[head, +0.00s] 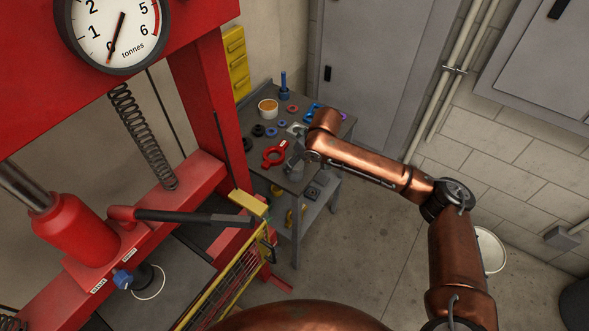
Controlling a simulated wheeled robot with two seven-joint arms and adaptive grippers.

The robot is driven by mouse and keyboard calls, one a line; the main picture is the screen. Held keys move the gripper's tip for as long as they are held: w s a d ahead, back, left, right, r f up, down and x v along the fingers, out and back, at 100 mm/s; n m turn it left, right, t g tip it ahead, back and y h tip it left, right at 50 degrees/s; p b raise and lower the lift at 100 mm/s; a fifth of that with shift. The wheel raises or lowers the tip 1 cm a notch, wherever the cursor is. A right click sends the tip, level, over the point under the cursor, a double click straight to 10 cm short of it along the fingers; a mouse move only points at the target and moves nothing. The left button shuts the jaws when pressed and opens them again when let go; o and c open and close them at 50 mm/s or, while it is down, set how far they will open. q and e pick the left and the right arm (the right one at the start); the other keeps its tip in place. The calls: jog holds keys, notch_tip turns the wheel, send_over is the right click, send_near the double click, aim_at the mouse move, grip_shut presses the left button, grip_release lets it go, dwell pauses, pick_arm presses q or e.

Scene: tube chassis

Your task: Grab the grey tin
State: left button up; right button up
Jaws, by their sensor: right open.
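A small grey tin (296,170) stands near the front edge of the grey workbench (267,170), to the right of a red ring-shaped part. My right arm reaches in from the right, and my right gripper (301,155) is small and dark just above and beside the tin. The gripper is open; whether its fingers touch or surround the tin cannot be told at this size. The wrist hides part of the bench behind it. My left gripper is not in view.
The bench also holds a red part (275,153), a tub with orange contents (268,108), and several small rings. A red press (210,110) with a yellow guard (235,272) stands at the left. A bucket (490,250) stands at the right; open floor lies between.

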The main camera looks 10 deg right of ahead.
aim_at(297, 165)
jog(key=x, duration=0.3)
jog(key=shift+s+b, duration=0.1)
jog(key=shift+b, duration=0.25)
jog(key=shift+w+f, duration=0.2)
jog(key=shift+f, duration=0.3)
jog(key=shift+r, duration=0.1)
jog(key=shift+c, duration=1)
jog(key=c, duration=0.5)
jog(key=shift+c, duration=0.6)
jog(key=c, duration=0.3)
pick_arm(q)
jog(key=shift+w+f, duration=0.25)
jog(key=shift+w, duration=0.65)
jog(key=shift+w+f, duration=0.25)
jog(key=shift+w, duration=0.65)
pick_arm(e)
jog(key=shift+r, duration=0.1)
jog(key=c, duration=0.3)
